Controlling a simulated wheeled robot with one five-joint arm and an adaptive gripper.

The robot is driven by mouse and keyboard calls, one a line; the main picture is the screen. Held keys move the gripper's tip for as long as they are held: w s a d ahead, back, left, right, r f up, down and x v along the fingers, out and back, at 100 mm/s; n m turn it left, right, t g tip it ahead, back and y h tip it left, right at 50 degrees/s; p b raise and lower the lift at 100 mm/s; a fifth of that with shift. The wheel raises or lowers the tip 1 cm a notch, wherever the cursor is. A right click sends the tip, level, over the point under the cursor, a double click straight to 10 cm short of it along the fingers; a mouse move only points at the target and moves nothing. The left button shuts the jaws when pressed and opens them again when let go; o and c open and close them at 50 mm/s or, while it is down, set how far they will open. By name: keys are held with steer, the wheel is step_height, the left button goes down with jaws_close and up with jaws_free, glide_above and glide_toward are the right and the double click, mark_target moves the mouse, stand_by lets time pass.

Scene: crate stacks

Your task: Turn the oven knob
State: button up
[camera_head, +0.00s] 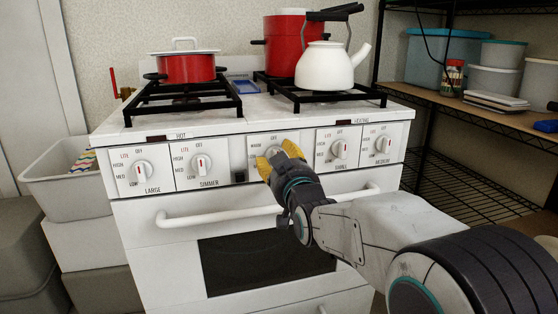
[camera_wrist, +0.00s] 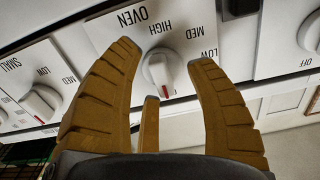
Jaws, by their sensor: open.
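The oven knob (camera_wrist: 160,70) is a round white knob with a red mark, on a panel lettered OVEN, HIGH, MED and LOW in the wrist view. My gripper (camera_wrist: 165,65) is open, with its yellow fingers on either side of the knob. A gap shows between the knob and each side finger. In the head view my gripper (camera_head: 279,157) is at the middle of the stove's front panel and hides most of this knob. The white stove (camera_head: 130,212) stands in front of me.
Other knobs flank it: LARGE (camera_head: 144,166), SIMMER (camera_head: 202,164) and two on the right. The oven door handle (camera_head: 215,217) juts out below. A red pot (camera_head: 186,68) and a white kettle (camera_head: 325,67) stand on top. Shelving (camera_head: 470,103) is at right.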

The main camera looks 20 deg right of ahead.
steer(key=shift+s, duration=0.1)
steer(key=s, duration=1.1)
steer(key=shift+s, duration=0.4)
